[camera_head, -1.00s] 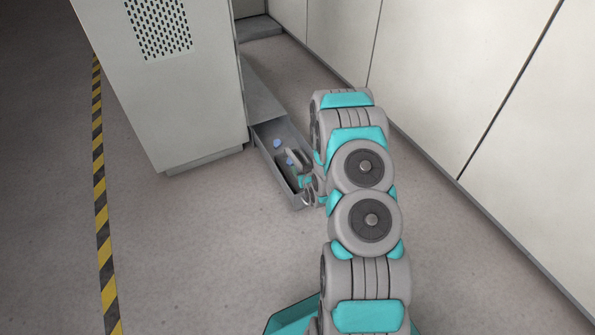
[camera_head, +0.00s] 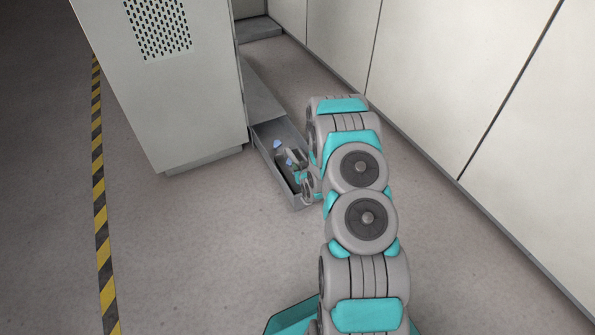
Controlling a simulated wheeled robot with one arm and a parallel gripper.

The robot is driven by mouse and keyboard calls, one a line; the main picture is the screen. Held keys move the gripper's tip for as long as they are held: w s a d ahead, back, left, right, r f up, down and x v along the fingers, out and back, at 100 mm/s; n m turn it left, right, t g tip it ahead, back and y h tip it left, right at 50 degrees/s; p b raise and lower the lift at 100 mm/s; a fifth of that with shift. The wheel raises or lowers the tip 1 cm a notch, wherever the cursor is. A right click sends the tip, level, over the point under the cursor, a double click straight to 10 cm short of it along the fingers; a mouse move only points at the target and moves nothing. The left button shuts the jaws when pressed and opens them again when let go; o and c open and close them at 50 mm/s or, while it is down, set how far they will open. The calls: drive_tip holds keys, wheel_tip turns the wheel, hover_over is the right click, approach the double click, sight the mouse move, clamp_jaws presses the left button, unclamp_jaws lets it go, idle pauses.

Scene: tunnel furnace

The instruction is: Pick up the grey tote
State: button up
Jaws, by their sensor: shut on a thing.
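The grey tote (camera_head: 265,148) is a long, narrow open box beside the base of the grey cabinet, low near the floor. My arm hides part of the tote's right wall and most of the gripper, so the fingertips are hard to make out.
A tall grey cabinet (camera_head: 165,90) with a perforated panel stands at the left of the tote. A pale panelled wall (camera_head: 460,80) runs along the right. A yellow-black floor stripe (camera_head: 101,220) lies at the left. The floor in front is clear.

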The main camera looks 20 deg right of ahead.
clamp_jaws()
idle(0.7)
idle(0.4)
